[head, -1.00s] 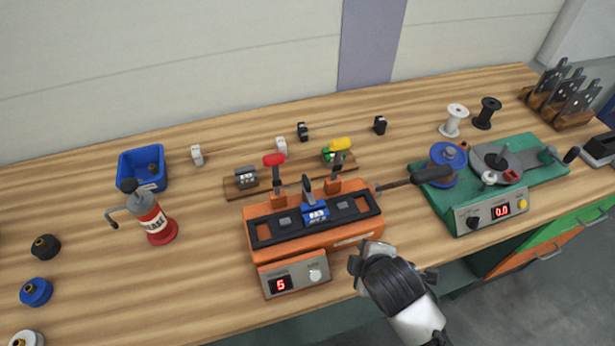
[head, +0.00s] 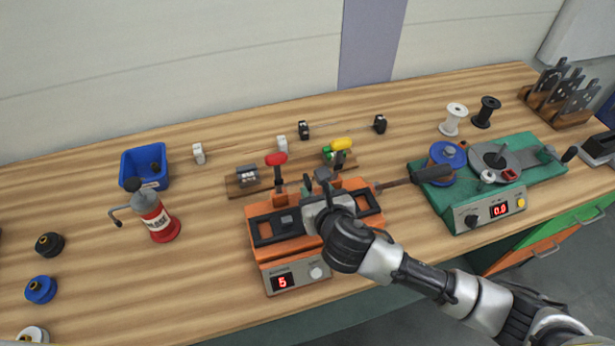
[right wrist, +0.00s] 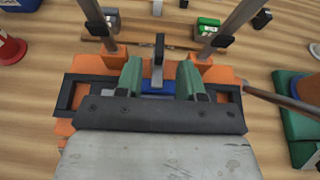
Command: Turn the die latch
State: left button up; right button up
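The orange strander machine (head: 268,253) stands on the bench with a black frame on top. A grey upright lever, which looks like the die latch (right wrist: 158,62), rises at the middle of the frame behind a blue block (right wrist: 158,87). In the head view, my right gripper (head: 318,198) is over the middle of the machine and hides the blue block and most of the latch. In the right wrist view its green fingers (right wrist: 161,78) are apart, one on each side of the latch, with visible gaps. Nothing is held. My left gripper is out of view.
Levers with a red knob (head: 276,159) and a yellow knob (head: 341,144) stand behind the frame. A red grease bottle (head: 157,220) and blue bin (head: 145,172) stand left.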

aim_at(307, 180)
jog(key=x, duration=0.6)
jog(key=shift+w+a+f, duration=0.1)
jog(key=shift+w+f, duration=0.1)
jog(key=shift+w, duration=0.15)
jog(key=shift+p, duration=0.4)
grip_shut()
